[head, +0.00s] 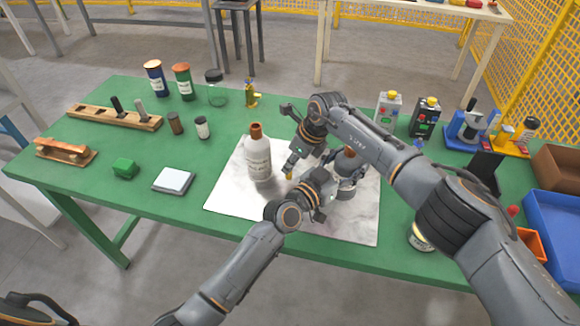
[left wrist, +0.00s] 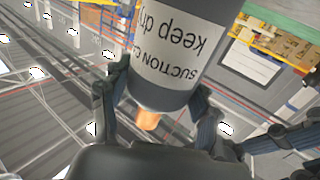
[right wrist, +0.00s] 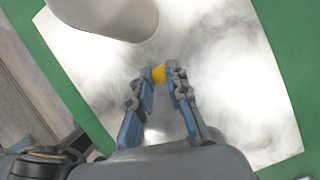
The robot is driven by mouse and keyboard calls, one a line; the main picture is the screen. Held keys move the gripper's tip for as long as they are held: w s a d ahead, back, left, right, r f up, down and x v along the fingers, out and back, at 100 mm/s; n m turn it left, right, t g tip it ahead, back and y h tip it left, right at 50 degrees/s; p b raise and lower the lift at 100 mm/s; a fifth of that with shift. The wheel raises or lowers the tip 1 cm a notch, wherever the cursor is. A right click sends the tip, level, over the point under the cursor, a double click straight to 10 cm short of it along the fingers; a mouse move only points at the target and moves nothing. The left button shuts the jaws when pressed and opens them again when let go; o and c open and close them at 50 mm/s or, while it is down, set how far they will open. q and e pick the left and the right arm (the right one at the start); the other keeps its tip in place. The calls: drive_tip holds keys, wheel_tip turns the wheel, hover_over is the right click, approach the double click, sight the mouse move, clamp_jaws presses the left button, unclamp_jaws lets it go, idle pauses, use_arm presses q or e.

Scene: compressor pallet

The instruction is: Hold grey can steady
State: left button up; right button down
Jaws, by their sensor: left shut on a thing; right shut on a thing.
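The grey can (head: 346,183) with an orange-brown cap stands on the pale sheet in the head view, partly hidden by my arms. My left gripper (head: 331,190) is shut on it from the left. In the left wrist view, the fingers (left wrist: 160,92) are on both sides of the can (left wrist: 170,68); its label reads "keep dry" upside down. My right gripper (head: 290,170) is left of the can, above the sheet. In the right wrist view its fingers (right wrist: 160,80) are shut on a small yellow piece (right wrist: 159,73).
A pale bottle with an orange cap (head: 258,160) stands on the sheet (head: 235,208), close left of my right gripper. Jars, a wooden rack (head: 90,116) and a white box (head: 173,180) occupy the left of the green table. A blue tray (head: 552,225) is at right.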

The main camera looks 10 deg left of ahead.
wheel_tip(320, 180, up, 8)
drive_tip(key=shift+f, duration=0.1)
drive_tip(key=d+r+m+t+h, duration=0.15)
drive_tip(key=d+r+m, duration=0.35)
drive_tip(key=d+r, duration=1)
drive_tip(key=shift+y, duration=0.25)
drive_tip(key=f, duration=0.9)
drive_tip(key=shift+s+a, duration=0.1)
drive_tip(key=shift+s, duration=0.15)
drive_tip(key=shift+f, duration=0.1)
drive_tip(key=shift+f, duration=0.15)
drive_tip(key=c, duration=1.3)
unclamp_jaws()
